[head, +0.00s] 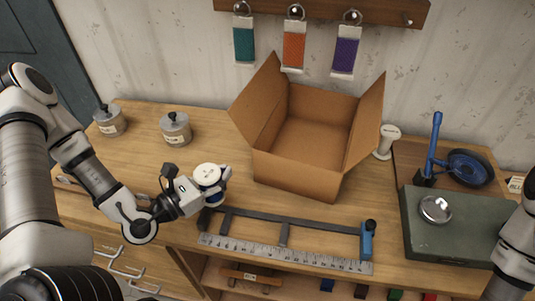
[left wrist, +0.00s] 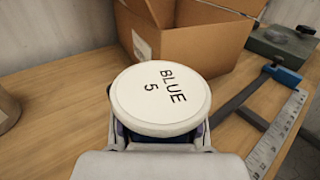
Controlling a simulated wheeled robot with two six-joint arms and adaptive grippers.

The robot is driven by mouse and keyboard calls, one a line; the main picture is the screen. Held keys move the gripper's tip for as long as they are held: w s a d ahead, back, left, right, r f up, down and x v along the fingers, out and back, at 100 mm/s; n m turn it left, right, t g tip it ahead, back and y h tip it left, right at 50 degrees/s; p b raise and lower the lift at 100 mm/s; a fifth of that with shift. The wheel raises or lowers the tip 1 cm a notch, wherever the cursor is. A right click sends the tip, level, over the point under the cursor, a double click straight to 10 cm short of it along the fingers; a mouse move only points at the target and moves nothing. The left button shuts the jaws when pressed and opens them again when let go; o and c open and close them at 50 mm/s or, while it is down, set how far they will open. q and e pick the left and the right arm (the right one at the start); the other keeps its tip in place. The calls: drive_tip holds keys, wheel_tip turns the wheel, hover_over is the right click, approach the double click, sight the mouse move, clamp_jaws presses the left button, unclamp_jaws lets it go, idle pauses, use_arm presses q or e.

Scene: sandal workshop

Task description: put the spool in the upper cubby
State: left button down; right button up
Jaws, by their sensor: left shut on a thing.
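The spool (head: 207,172) has a round white top, which reads "BLUE 5" in the left wrist view (left wrist: 160,98), with dark blue thread just below it. My left gripper (head: 212,188) is shut on the spool and holds it upright near the front of the workbench, left of the clamp. The gripper fingers are mostly hidden under the spool's top in the left wrist view. An open cubby (head: 208,272) shows under the bench top at the bottom of the head view; its lower part is out of frame. My right arm shows at the right edge, but its gripper is out of view.
An open cardboard box (head: 297,174) stands mid-bench. A bar clamp (head: 290,229) and steel ruler (head: 285,254) lie along the front edge. Two lidded tins (head: 176,130) stand left. A pale spool (head: 387,143) stands right of the box, near a green block (head: 455,237).

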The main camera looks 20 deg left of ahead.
use_arm(q)
drive_tip(key=w+b, duration=0.1)
drive_tip(key=b, duration=0.1)
drive_tip(key=w+f+b, duration=0.1)
drive_tip(key=w+b, duration=0.3)
drive_tip(key=shift+w+a+f+b, duration=0.15)
drive_tip(key=shift+w+a+b, duration=0.05)
drive_tip(key=shift+a+b, duration=0.2)
drive_tip(key=w+f, duration=0.1)
drive_tip(key=w, duration=0.1)
drive_tip(key=w+f, duration=0.1)
drive_tip(key=w, duration=0.2)
drive_tip(key=w+a+f+p, duration=0.1)
drive_tip(key=w, duration=0.1)
drive_tip(key=shift+w+a+f, duration=0.1)
drive_tip(key=shift+w+f, duration=0.05)
drive_tip(key=shift+w, duration=0.05)
drive_tip(key=shift+f, duration=0.25)
drive_tip(key=c, duration=0.7)
unclamp_jaws()
drive_tip(key=shift+o, duration=0.2)
